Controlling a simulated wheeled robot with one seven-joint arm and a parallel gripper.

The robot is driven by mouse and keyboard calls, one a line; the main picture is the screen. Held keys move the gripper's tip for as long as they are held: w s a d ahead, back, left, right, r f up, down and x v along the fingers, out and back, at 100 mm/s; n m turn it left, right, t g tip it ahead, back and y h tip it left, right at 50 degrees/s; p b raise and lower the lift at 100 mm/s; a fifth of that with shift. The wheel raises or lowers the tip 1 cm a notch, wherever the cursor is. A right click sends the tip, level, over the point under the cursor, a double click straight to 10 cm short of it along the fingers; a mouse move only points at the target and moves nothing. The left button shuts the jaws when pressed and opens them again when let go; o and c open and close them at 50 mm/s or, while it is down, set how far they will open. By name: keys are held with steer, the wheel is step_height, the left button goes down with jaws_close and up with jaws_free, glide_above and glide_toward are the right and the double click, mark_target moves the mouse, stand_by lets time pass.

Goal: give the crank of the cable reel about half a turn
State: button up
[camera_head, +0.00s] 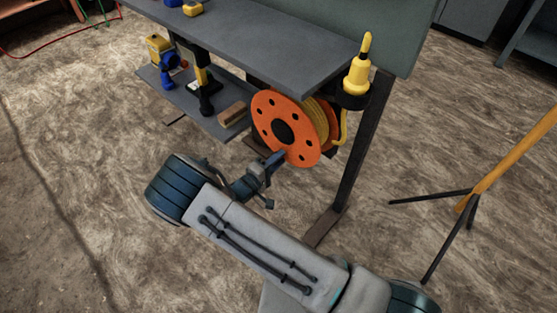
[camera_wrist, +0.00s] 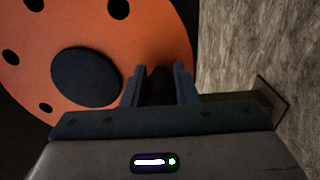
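The cable reel (camera_head: 296,133) has an orange disc with dark holes, a black hub and yellow cable behind. It hangs below the bench at its right end. In the wrist view its orange disc (camera_wrist: 150,40) fills the upper left, with the black hub (camera_wrist: 86,77) left of my fingers. My gripper (camera_head: 277,158) is at the disc's lower left edge. In the wrist view, my gripper's fingers (camera_wrist: 160,80) stand apart, and a dark piece, apparently the crank handle (camera_wrist: 160,87), fills the gap between them. The rest of the crank is hidden.
The grey bench top (camera_head: 270,60) is above the reel, with a lower shelf (camera_head: 215,122) to its left. A dark bench leg (camera_head: 358,165) stands right of the reel. A yellow bottle (camera_head: 358,70) is above right.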

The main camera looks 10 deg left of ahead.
steer(key=o, duration=0.4)
steer(key=shift+c, duration=0.2)
steer(key=p+v, duration=0.3)
steer(key=v, duration=1.1)
steer(key=shift+p, duration=0.35)
steer(key=shift+d, duration=0.1)
